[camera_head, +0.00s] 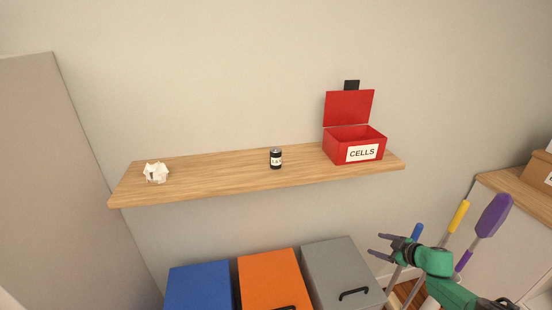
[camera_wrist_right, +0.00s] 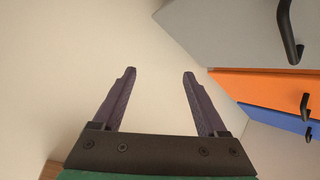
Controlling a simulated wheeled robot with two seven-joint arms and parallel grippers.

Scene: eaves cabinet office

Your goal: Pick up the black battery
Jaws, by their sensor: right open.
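The black battery (camera_head: 276,158) stands upright near the middle of the wooden wall shelf (camera_head: 220,171), with a pale label around it. My right gripper (camera_head: 376,245) is open and empty, below the shelf and to the right of the battery, in front of the wall. Its two purple-grey fingers are spread apart in the right wrist view (camera_wrist_right: 160,85), with nothing between them. The battery does not show in the right wrist view. My left gripper is not in view.
A red box (camera_head: 336,154) labelled CELLS, lid open, stands at the shelf's right end. Crumpled paper (camera_head: 156,172) lies at the left end. Below are blue (camera_head: 200,288), orange (camera_head: 270,280) and grey (camera_head: 340,268) bins. Long-handled tools (camera_head: 494,214) stand near my right arm.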

